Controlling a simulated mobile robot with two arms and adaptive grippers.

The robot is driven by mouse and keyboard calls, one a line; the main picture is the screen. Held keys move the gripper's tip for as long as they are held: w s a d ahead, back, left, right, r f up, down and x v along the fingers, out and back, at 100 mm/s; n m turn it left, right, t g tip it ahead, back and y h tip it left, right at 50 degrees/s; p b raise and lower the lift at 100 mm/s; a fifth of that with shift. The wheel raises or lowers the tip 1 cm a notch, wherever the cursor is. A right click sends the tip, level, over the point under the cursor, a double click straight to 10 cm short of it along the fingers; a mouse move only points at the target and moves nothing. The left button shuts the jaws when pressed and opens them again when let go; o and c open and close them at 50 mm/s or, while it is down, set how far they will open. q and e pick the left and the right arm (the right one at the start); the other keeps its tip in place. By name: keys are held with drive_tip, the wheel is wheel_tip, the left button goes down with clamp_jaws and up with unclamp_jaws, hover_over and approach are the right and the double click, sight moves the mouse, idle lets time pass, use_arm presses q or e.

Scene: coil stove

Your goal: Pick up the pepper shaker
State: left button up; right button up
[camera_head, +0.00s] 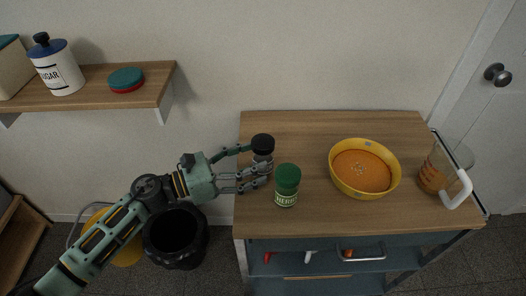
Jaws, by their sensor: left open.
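The pepper shaker (262,146) seems to be the small one with a black cap and a clear body, near the left edge of the wooden cart top. My left gripper (262,164) is open, with its fingers reaching in from the left around the shaker's body. I cannot tell whether the fingers touch it. The fingers hide part of the shaker's lower body. A jar with a green cap and green label (287,186) stands just in front and to the right of the gripper. My right gripper is not in view.
A yellow bowl of orange soup (335,180) and a glass measuring jug (436,175) stand further right on the cart top (300,129). A wall shelf (150,93) holds a sugar canister (58,68). A dark bin (172,240) stands below my arm.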

sight(263, 156)
use_arm(q)
drive_tip(key=x, duration=0.2)
drive_tip(key=shift+w+d+r+p, duration=0.1)
drive_tip(key=shift+d+r+p, duration=0.15)
drive_tip(key=shift+d+p, duration=0.15)
drive_tip(key=shift+w+d+f, duration=0.15)
drive_tip(key=shift+d, duration=0.35)
drive_tip(key=c, duration=1.1)
drive_tip(key=shift+c, duration=1.1)
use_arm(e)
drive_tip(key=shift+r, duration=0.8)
